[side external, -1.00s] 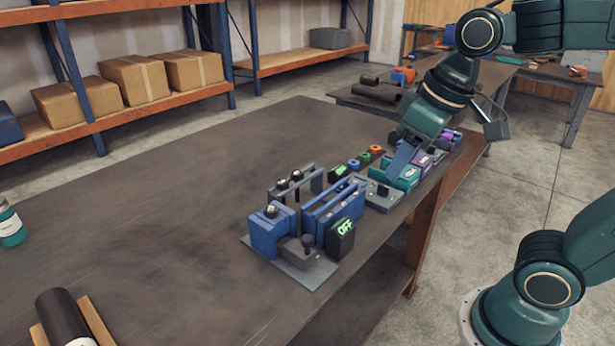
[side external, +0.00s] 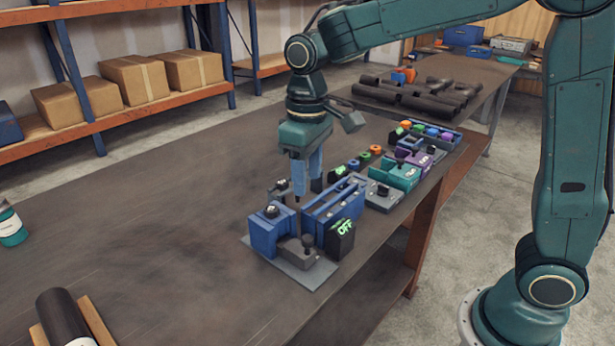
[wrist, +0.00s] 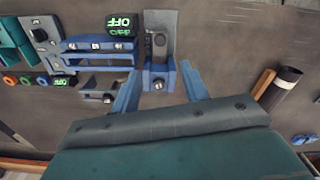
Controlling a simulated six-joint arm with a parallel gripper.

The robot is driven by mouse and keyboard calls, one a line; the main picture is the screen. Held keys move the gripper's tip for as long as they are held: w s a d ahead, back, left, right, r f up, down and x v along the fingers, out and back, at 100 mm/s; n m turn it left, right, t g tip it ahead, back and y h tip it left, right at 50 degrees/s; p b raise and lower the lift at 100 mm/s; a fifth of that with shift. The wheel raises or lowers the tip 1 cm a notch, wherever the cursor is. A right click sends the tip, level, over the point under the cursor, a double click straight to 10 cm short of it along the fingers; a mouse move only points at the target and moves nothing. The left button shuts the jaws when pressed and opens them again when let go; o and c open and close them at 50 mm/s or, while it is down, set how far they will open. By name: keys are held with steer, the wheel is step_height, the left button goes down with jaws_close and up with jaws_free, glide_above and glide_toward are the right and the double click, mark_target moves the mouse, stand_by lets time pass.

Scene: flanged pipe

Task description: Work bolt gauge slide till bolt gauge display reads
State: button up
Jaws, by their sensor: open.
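The bolt gauge stands on a grey base plate (side external: 300,270) near the table's front edge. It has a blue block (side external: 265,235) with a round bolt-like head on top, and a dark grey slide (side external: 298,250) with a black knob (side external: 308,241). My gripper (side external: 307,190) is open and empty, pointing down above and behind the gauge. In the wrist view, the blue block (wrist: 158,78) lies between the fingers in the picture; the slide (wrist: 159,42) is beyond it.
A blue rack (side external: 333,208) stands close beside the gauge. Teal and purple devices (side external: 398,172) and small coloured rings (side external: 365,156) are farther along. A black cylinder (side external: 65,318) lies in a wooden cradle at front left. The table's left middle is clear.

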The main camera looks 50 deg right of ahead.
mark_target(306, 237)
steer(key=shift+w+f, duration=0.1)
steer(key=shift+f, duration=0.1)
step_height(306, 237, down, 14)
steer(key=shift+r, duration=0.2)
stand_by(0.7)
jaws_close()
